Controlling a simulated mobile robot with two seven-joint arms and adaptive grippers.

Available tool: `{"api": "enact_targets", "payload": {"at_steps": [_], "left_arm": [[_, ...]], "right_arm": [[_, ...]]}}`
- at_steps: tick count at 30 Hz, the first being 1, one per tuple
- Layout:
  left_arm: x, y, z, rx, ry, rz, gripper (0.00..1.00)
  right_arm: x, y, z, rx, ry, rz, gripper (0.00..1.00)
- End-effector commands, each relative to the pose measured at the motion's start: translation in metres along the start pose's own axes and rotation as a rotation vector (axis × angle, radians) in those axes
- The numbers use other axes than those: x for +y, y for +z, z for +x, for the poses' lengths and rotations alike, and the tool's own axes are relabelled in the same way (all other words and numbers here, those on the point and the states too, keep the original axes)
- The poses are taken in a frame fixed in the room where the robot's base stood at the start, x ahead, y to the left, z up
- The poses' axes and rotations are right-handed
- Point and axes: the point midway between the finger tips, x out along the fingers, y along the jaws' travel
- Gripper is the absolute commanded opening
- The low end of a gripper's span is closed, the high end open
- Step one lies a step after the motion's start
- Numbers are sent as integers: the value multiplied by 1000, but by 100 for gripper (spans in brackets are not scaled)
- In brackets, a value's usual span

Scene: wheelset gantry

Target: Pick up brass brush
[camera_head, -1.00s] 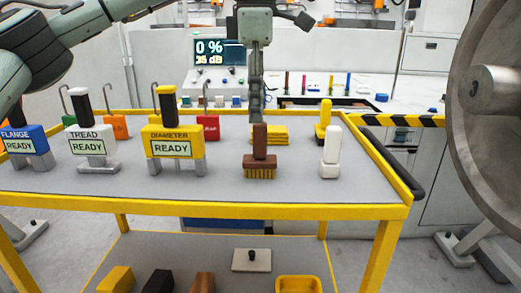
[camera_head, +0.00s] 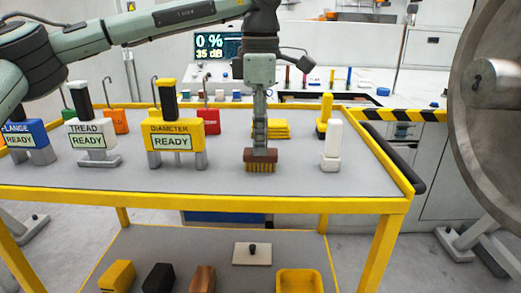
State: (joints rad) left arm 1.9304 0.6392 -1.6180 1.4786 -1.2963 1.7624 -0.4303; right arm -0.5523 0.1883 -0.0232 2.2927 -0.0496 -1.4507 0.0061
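The brass brush (camera_head: 261,156) stands upright on the cart's top, with a brown block and golden bristles (camera_head: 261,168) facing down. Its upright handle is hidden by my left gripper (camera_head: 260,142). The gripper points straight down over the brush, its fingers reaching the block. I see the fingers edge-on, so I cannot tell whether they are closed on the handle. The bristles appear to rest on the cart. My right gripper is not in view.
The yellow-framed cart (camera_head: 215,182) also holds a white brush (camera_head: 331,147) to the right, a yellow brush (camera_head: 325,116) behind, yellow pads (camera_head: 275,128), and the yellow DIAMETER gauge (camera_head: 172,136) to the left. A large wheel (camera_head: 490,120) stands at the right.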

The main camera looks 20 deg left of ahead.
Motion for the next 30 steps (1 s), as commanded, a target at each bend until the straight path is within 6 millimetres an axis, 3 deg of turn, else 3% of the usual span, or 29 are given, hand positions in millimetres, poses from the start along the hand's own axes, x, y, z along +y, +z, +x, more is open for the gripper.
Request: {"api": "enact_targets", "payload": {"at_steps": [2, 9, 20, 30], "left_arm": [[0, 0, 0, 0, 0, 0, 30], [0, 0, 0, 0, 0, 0, 0], [0, 0, -6, -1, 1, 1, 0], [0, 1, -68, -2, 3, 1, 0]], "right_arm": [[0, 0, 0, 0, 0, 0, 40], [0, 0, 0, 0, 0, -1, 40], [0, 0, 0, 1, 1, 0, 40], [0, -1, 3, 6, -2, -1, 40]]}}
